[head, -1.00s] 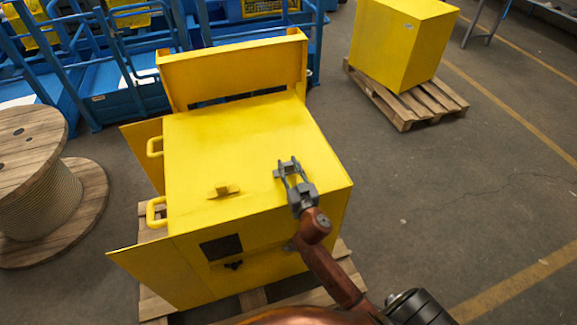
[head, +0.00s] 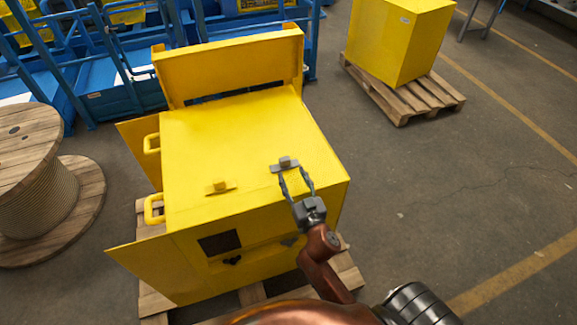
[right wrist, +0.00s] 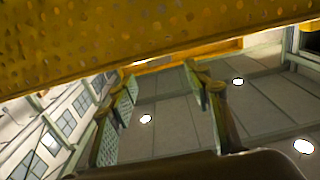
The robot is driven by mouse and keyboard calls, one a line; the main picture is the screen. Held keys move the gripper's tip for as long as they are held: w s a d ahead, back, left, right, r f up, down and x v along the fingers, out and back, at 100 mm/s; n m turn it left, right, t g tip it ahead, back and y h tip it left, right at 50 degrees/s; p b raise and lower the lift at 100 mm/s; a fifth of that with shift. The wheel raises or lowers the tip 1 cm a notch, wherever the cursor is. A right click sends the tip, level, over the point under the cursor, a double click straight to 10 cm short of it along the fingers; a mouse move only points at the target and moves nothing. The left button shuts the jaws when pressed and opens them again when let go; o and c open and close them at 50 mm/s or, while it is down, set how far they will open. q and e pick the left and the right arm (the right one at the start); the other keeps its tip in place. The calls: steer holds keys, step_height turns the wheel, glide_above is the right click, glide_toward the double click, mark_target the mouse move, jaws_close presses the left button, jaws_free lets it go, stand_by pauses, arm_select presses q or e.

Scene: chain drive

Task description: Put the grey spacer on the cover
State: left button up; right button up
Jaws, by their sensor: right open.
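The grey spacer (head: 285,164) is a small flat bar with a raised block. It rests on the yellow cover (head: 245,130), the top of the large yellow machine housing, near its front right edge. My right gripper (head: 292,174) is open just in front of the spacer, its fingertips close to the spacer's near side; I cannot tell whether they touch it. In the right wrist view the two fingers (right wrist: 163,88) stand apart with nothing between them, beneath a yellow surface (right wrist: 150,40). My left gripper is out of view.
A similar yellow piece (head: 220,187) sits left of the spacer on the cover. An upright yellow flap (head: 230,70) stands at the back. Yellow handles (head: 154,209) stick out on the left. A wooden cable reel (head: 75,200) stands farther left.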

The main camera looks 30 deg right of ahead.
steer(key=shift+v, duration=2.1)
